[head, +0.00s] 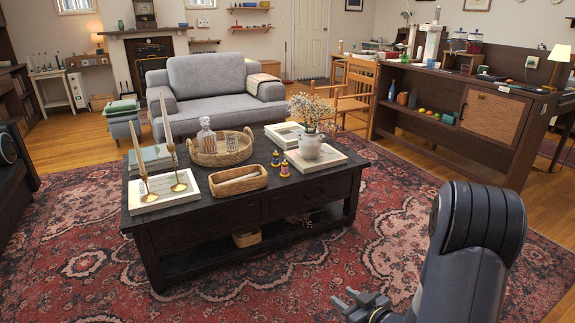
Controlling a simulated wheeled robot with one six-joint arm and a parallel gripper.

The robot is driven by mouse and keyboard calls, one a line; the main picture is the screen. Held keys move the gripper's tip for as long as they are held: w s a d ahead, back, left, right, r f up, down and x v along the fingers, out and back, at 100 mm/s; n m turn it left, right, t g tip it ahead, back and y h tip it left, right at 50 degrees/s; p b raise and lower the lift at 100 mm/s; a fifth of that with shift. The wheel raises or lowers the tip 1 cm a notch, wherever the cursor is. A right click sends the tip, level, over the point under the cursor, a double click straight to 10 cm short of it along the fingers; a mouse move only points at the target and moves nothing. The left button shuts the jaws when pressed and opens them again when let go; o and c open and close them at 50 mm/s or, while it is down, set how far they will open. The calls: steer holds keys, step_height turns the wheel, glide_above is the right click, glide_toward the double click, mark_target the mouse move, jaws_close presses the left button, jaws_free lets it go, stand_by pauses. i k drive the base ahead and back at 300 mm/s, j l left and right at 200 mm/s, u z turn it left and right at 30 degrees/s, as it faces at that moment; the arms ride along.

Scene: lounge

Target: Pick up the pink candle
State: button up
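Two tall, slim taper candles stand upright in brass holders at the left end of the dark coffee table (185,225). The left candle (138,152) and the right candle (166,122) both look pale pinkish-beige, and I cannot tell which is the pink one. Their holders (149,196) (178,186) rest on a pale book or tray (160,203). My gripper (345,298) is low at the bottom of the view, in front of and right of the table, well apart from the candles. Its fingers are spread, with nothing seen between them.
The table also holds a wicker tray (208,160) with a decanter, an oblong basket (238,190), a flower vase (310,146) and small yellow-topped figures (285,169). A sofa (215,90) is behind, a long dark cabinet (445,120) at right. Patterned rug (80,255) around the table is clear.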

mark_target(285, 174)
steer(key=i+j+z, duration=0.1)
steer(key=i+j, duration=0.2)
steer(key=i, duration=0.3)
steer(key=i+j+z, duration=0.15)
steer(key=i+j, duration=0.15)
steer(key=i, duration=0.3)
steer(key=i+j+z, duration=0.1)
steer(key=i+j, duration=0.3)
steer(key=i, duration=0.2)
steer(key=i+j+z, duration=0.1)
steer(key=i+j, duration=0.35)
steer(key=i, duration=0.1)
